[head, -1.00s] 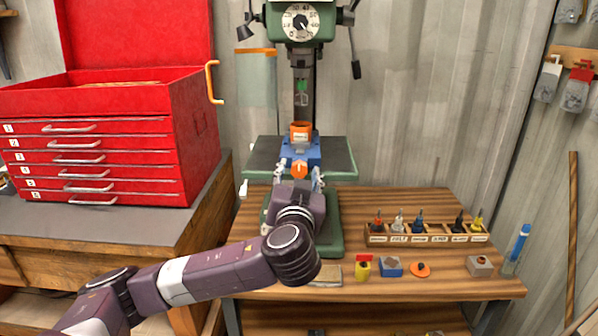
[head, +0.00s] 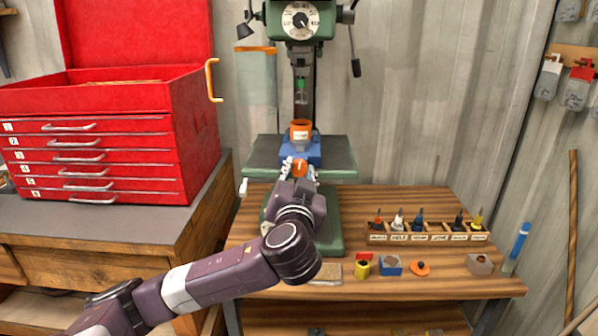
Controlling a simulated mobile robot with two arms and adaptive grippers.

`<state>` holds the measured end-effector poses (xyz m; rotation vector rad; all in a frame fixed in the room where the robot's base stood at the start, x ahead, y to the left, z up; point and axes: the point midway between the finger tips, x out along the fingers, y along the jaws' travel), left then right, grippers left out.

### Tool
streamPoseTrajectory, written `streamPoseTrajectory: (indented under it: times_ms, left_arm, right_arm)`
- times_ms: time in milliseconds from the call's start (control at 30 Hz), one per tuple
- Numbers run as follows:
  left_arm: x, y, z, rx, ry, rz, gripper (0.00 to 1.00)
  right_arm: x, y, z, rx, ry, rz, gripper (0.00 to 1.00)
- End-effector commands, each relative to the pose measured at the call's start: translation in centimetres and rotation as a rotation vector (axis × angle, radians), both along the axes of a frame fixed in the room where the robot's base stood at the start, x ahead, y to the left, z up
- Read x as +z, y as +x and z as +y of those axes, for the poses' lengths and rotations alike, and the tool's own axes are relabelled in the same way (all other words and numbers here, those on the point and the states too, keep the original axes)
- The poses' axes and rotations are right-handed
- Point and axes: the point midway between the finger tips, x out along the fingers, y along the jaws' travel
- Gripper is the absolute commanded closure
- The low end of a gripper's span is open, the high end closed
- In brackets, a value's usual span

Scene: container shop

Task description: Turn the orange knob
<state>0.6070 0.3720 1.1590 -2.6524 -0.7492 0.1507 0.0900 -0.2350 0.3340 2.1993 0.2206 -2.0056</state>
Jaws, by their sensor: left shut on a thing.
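The orange knob (head: 299,168) is on the front of a blue vise (head: 315,150), which sits on the green drill press table (head: 262,152). My left gripper (head: 299,171) reaches up from below and is shut on the orange knob, with a finger on each side of it. The gripper body and wrist hide the knob's lower part. An orange cup-like piece (head: 301,128) with a pale label stands in the vise. My right gripper is not in view.
The drill press head with a dial (head: 300,20) hangs above. A rack of several small bottles (head: 428,232) and loose parts, including an orange disc (head: 419,268), lie on the wooden bench at right. A red tool chest (head: 90,150) stands at left.

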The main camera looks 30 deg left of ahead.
Motion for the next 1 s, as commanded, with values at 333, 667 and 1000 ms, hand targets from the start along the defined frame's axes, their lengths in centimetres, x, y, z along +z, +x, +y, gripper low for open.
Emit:
streamPoseTrajectory:
  times_ms: [333,667,1000]
  left_arm:
    - [0.2,0.0,0.0,0.001,0.259,0.164,0.97]
    - [0.3,0.0,0.0,0.0,0.528,0.329,0.97]
    - [0.3,0.0,-0.1,-0.003,0.804,0.499,0.97]
  right_arm:
    - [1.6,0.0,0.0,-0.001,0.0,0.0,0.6]
    - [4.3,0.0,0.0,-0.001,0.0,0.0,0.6]
    - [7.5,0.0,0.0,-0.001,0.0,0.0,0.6]
